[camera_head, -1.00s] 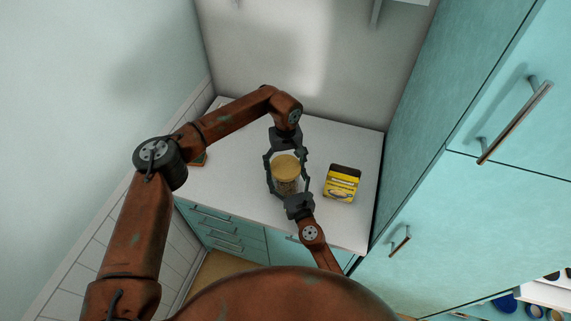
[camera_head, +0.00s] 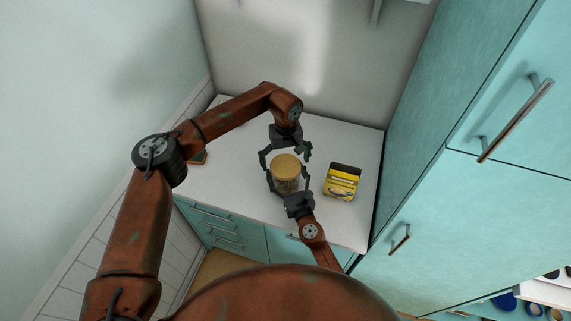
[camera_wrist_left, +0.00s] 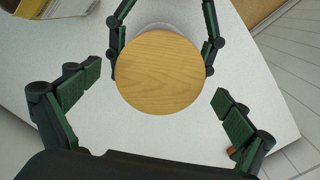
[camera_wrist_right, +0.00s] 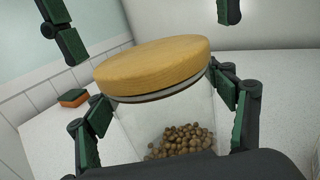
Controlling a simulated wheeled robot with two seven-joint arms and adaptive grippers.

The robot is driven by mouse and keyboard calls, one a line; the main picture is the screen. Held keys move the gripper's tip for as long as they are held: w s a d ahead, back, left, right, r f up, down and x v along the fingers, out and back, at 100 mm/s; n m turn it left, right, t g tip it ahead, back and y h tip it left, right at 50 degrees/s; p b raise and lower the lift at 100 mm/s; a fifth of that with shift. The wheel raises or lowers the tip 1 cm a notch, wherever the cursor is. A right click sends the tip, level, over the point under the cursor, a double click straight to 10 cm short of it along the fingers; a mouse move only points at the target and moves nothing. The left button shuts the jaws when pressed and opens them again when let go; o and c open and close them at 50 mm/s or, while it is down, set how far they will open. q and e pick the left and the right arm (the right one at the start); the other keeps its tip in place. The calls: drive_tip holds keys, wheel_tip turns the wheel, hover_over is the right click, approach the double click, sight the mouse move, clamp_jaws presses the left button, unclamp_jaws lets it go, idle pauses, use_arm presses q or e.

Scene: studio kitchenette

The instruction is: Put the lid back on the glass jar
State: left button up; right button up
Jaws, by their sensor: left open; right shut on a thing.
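The glass jar (camera_wrist_right: 165,125) stands upright on the counter with small brown round pieces inside. The round wooden lid (camera_head: 286,167) rests on the jar's mouth, its pale seal showing at the rim in the right wrist view (camera_wrist_right: 155,65). I cannot tell whether it is fully pressed down. My right gripper (camera_head: 289,182) is shut around the jar's body below the lid. My left gripper (camera_head: 286,152) is open and empty, its fingers spread to either side of the lid and apart from it. The left wrist view shows the lid's top (camera_wrist_left: 158,72) between the open fingers.
A yellow box (camera_head: 341,185) stands on the counter right of the jar. A green and orange sponge (camera_wrist_right: 73,97) lies to the left. The white counter (camera_head: 235,185) is clear around the jar; the wall is behind, and tall teal cabinets (camera_head: 440,210) are close on the right.

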use_arm(q)
wheel_tip(320, 180, up, 11)
use_arm(e)
drive_tip(key=shift+f, duration=0.5)
drive_tip(key=o, duration=1.7)
drive_tip(key=shift+w+r, duration=0.1)
drive_tip(key=shift+r, duration=0.05)
drive_tip(key=shift+o, duration=0.3)
drive_tip(key=shift+r, duration=0.1)
